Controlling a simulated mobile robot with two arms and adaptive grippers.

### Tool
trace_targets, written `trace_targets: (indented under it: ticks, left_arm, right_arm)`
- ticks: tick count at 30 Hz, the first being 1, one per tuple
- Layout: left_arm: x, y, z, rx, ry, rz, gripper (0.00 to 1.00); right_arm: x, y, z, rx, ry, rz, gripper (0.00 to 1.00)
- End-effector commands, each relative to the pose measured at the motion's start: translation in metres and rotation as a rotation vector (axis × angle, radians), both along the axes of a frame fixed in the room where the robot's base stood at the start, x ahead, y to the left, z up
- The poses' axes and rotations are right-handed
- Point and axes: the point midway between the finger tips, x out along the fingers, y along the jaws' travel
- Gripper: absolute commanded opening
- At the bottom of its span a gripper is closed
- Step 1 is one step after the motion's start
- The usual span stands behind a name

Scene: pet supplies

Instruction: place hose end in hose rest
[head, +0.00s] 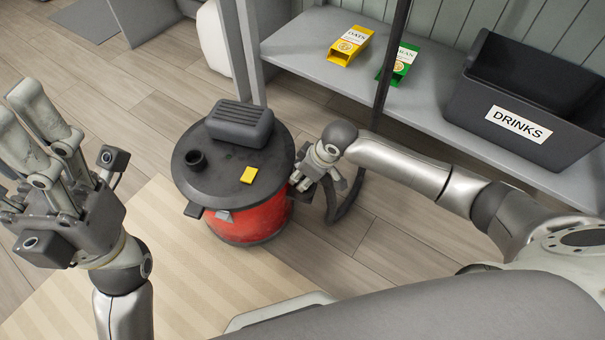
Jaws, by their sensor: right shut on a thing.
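A red drum vacuum (245,224) with a dark round lid stands on the floor at the middle. A short dark round collar (196,159) rises from the left of the lid; I cannot tell whether it is the hose rest. A dark hose (346,207) curves beside the drum's right side. My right gripper (303,184) is at the drum's right edge, shut on what looks like the hose end, which is mostly hidden by the fingers. My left gripper (28,128) is open and empty, raised at the left.
A grey ribbed housing (240,122) and a yellow tag (249,174) are on the lid. Behind is a grey shelf (310,62) with a yellow box (349,46), a green box (399,62) and a dark drinks crate (520,119). A striped mat (175,262) lies in front.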

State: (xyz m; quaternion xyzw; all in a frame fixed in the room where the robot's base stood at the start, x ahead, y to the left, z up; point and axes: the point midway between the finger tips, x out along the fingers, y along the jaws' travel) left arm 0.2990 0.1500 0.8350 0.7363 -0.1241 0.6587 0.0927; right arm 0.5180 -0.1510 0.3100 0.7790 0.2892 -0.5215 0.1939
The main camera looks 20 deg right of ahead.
Motion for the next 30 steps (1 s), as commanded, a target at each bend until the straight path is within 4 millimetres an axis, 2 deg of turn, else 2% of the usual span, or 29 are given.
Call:
trace_targets:
  ticks: [5,6,11,23,25,27,30]
  left_arm:
    - [-0.001,0.0,0.0,-0.001,0.004,-0.001,0.53]
    - [-0.001,0.0,0.0,-0.002,0.004,-0.001,0.53]
    - [-0.001,0.0,0.0,-0.002,0.004,-0.001,0.53]
    - [0.0,0.0,-0.002,-0.002,0.005,-0.001,0.53]
    - [0.0,0.0,-0.004,-0.001,0.007,0.0,0.53]
    - [0.0,0.0,0.004,0.001,0.006,-0.001,0.53]
    - [-0.001,0.001,-0.003,0.001,0.05,-0.002,0.53]
  right_arm:
    - [0.001,0.002,-0.004,0.006,-0.005,-0.001,0.0]
    - [0.002,0.002,-0.004,0.005,-0.006,0.0,0.36]
    - [0.002,0.002,-0.004,0.007,-0.006,0.0,0.55]
    - [0.002,0.002,-0.002,0.007,-0.007,0.001,0.55]
    - [0.002,0.002,0.003,0.006,-0.008,0.002,0.55]
    - [0.0,-0.001,0.013,0.005,-0.007,0.0,0.55]
    - [-0.005,-0.004,0.029,0.006,-0.007,-0.001,0.55]
